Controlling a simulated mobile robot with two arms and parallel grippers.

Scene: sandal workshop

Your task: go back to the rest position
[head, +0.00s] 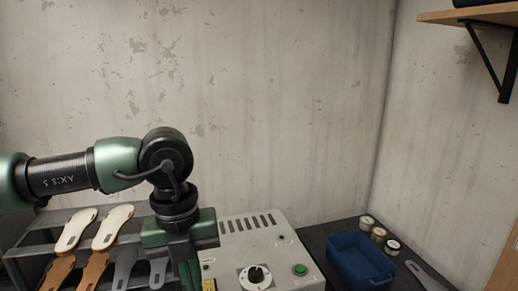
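My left arm comes in from the left, and its gripper (182,243) points down in front of a grey machine (262,236). The gripper's body shows, but its fingertips are not clear at the lower edge of the head view, so I cannot tell whether it is open or shut or holds anything. My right gripper is not in view.
A rack (35,237) with pale, brown and grey soles stands at lower left. The machine has a black dial (256,275) and a green button (300,269). A blue bin (360,260) and several small tins (378,234) stand on the dark table at right. A wall shelf (470,14) juts out at upper right.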

